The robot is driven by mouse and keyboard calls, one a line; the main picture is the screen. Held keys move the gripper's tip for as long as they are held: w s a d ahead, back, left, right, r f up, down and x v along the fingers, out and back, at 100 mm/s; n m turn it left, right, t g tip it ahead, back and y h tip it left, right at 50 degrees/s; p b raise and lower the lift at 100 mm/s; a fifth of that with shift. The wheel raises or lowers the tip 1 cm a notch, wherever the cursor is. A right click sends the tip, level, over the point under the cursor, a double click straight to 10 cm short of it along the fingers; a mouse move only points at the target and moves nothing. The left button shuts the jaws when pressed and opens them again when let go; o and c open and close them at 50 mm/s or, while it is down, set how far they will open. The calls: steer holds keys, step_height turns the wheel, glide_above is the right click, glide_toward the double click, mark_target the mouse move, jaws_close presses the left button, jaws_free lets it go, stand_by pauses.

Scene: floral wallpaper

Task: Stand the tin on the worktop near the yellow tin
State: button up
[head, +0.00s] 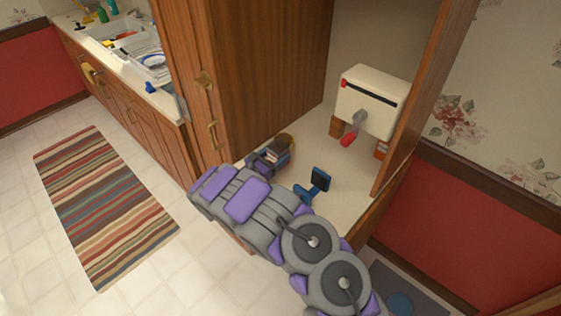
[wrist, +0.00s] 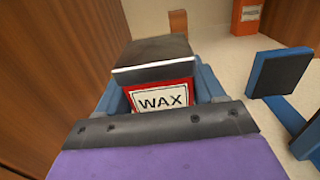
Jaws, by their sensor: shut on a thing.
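The tin (wrist: 164,101) is red with a dark lid and a white label reading WAX. In the wrist view it sits upright between the blue fingers of my gripper (wrist: 160,88), which is shut on it. In the head view my gripper (head: 268,160) is low inside the open wooden cupboard, at its left side, and the tin (head: 278,152) shows only partly and small. The worktop (head: 75,35) with a sink is at the top left, far from my gripper. I cannot make out the yellow tin among the small items there.
A cream box (head: 369,95) with a red-handled crank stands at the back of the cupboard. A blue object with a dark pad (head: 316,184) stands right of my gripper. The open cupboard door (head: 425,95) is at right. A striped rug (head: 103,205) lies on the clear floor.

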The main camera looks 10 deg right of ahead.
mark_target(271, 161)
steer(key=f, duration=0.1)
steer(key=a+f, duration=0.1)
steer(key=shift+a+f+b, duration=0.25)
steer(key=shift+f+b, duration=0.05)
steer(key=shift+b, duration=0.1)
steer(key=d, duration=0.5)
steer(key=shift+d+f, duration=0.25)
steer(key=shift+d, duration=0.05)
steer(key=o, duration=1.2)
steer(key=a, duration=0.5)
steer(key=shift+o, duration=0.2)
steer(key=d, duration=0.3)
steer(key=shift+d+r, duration=0.1)
steer(key=shift+d, duration=0.05)
steer(key=shift+s+d, duration=0.1)
steer(key=shift+s, duration=0.15)
steer(key=v, duration=0.4)
steer(key=w+p+v, duration=0.1)
steer(key=v, duration=0.3)
steer(key=a+p+v, duration=0.1)
steer(key=v, duration=0.3)
steer(key=shift+w, duration=0.3)
steer(key=shift+s, duration=0.3)
steer(key=shift+s+d, duration=0.35)
steer(key=shift+d, duration=0.35)
steer(key=shift+a, duration=0.1)
